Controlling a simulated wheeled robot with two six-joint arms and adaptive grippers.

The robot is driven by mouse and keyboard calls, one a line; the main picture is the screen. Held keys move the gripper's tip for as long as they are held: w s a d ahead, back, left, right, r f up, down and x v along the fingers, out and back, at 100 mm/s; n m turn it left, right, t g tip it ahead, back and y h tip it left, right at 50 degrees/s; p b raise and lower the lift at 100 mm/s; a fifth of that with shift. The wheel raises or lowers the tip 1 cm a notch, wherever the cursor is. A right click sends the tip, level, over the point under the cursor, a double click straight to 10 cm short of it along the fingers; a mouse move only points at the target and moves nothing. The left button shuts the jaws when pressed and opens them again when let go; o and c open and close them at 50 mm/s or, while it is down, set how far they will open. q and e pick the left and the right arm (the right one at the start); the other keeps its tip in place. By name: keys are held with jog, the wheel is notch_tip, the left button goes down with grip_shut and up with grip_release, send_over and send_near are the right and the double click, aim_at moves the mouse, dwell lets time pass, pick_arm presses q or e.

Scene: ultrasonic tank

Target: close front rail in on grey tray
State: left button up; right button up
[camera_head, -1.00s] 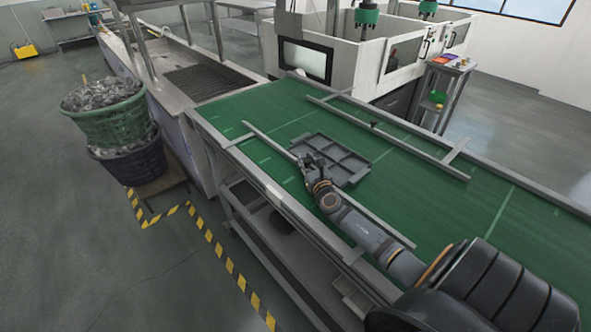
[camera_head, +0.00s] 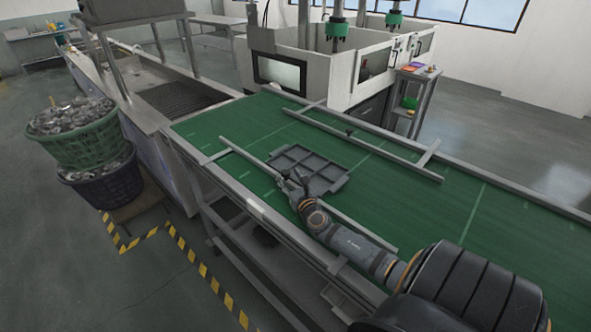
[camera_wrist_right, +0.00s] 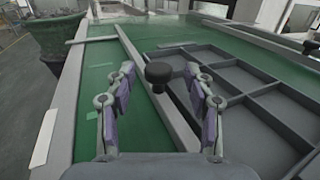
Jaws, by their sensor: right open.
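The grey tray (camera_head: 308,170), divided into several shallow compartments, lies on the green belt. It also fills the right of the right wrist view (camera_wrist_right: 270,103). The front rail (camera_head: 246,155) is a long grey bar along the tray's near side. In the right wrist view the front rail (camera_wrist_right: 127,43) carries a black round knob (camera_wrist_right: 158,73). My right gripper (camera_head: 286,178) is at the front rail beside the tray. Its open fingers (camera_wrist_right: 160,80) stand either side of the knob, with no clear contact. The gripper partly hides the rail. My left gripper is not in view.
A rear rail (camera_head: 362,145) with its own knob runs along the tray's far side. The green belt (camera_head: 480,225) is bare to the right. White machines (camera_head: 320,68) stand behind it. Baskets of metal parts (camera_head: 85,135) stand on the left.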

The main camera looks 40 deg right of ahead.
jog(key=v, duration=0.9)
jog(key=shift+s+r, duration=0.1)
